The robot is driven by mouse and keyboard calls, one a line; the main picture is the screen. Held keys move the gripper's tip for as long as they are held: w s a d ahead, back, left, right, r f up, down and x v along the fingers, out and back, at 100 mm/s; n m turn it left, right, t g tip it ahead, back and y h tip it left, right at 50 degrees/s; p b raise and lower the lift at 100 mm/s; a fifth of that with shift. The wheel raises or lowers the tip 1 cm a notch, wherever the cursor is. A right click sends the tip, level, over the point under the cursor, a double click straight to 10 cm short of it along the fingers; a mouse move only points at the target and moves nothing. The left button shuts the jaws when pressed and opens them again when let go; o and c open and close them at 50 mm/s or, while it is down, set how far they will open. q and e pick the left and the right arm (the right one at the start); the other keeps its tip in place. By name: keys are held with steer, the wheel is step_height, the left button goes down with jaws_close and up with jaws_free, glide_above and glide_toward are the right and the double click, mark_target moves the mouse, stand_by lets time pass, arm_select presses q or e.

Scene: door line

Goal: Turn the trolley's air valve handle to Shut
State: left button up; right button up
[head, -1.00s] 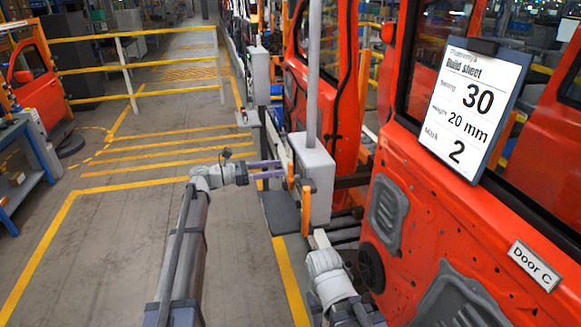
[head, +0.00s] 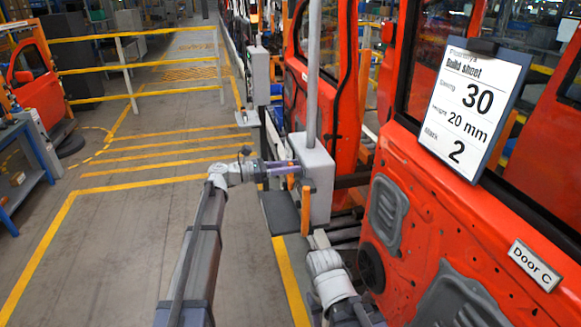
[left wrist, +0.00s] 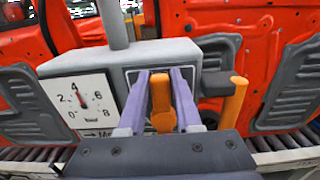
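The trolley's grey valve box (head: 318,183) stands beside the red door, with a post rising from it. My left gripper (head: 297,167) reaches the box's near face from the left. In the left wrist view its two purple fingers (left wrist: 162,80) stand on either side of an upright orange handle (left wrist: 162,104). The fingers look open, with narrow gaps beside the handle; contact is not clear. A second orange upright (left wrist: 235,98) stands right of them; it also shows in the head view (head: 306,210).
A white gauge (left wrist: 79,103) with a red needle near 4 is left of the handle. The red door (head: 400,240) with a build sheet (head: 472,110) and a "Door C" label (head: 534,266) fills the right side.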

mark_target(303, 172)
arm_select(q)
jaws_close()
steer(key=shift+s, duration=0.1)
steer(key=shift+s+d+f+m+b, duration=0.15)
steer(key=shift+s+m, duration=0.25)
steer(key=shift+m, duration=0.75)
steer(key=shift+s+d+f+m+b, duration=0.2)
steer(key=shift+s+m, duration=0.25)
steer(key=shift+m, duration=0.65)
steer(key=shift+s+d+f+m+b, duration=0.15)
steer(key=shift+s+m, duration=0.25)
steer(key=shift+m, duration=0.75)
steer(key=shift+o, duration=2.3)
jaws_free()
